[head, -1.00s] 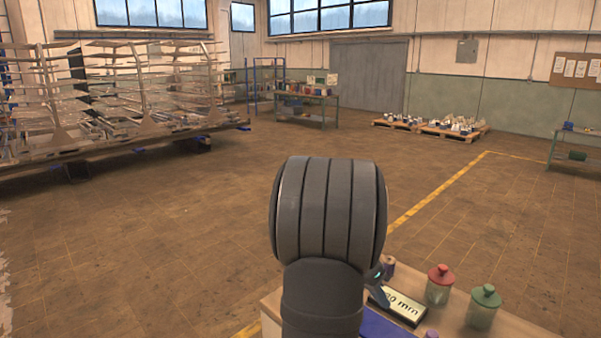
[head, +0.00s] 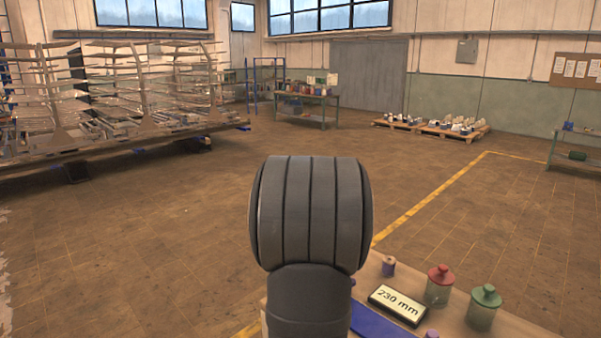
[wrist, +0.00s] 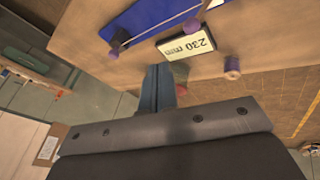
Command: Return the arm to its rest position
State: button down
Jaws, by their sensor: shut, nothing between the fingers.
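My gripper (wrist: 158,85) shows in the wrist view, its fingers together with nothing between them, in front of the wooden table. In the head view my grey arm fills the lower middle, and it hides the gripper. The table (head: 375,270) stands at the lower right of the head view.
A red-lidded jar (head: 439,286) and a green-lidded jar (head: 484,308) stand on the table, right of the sign. A long metal rack (head: 110,100) stands far left. Pallets (head: 430,127) lie at the back. The open floor (head: 150,220) is clear on the left.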

jog(key=s+d+r+m+y, duration=0.2)
jog(key=s+d+r+y, duration=0.1)
jog(key=d, duration=0.1)
jog(key=shift+s+t, duration=0.4)
dwell(1.9)
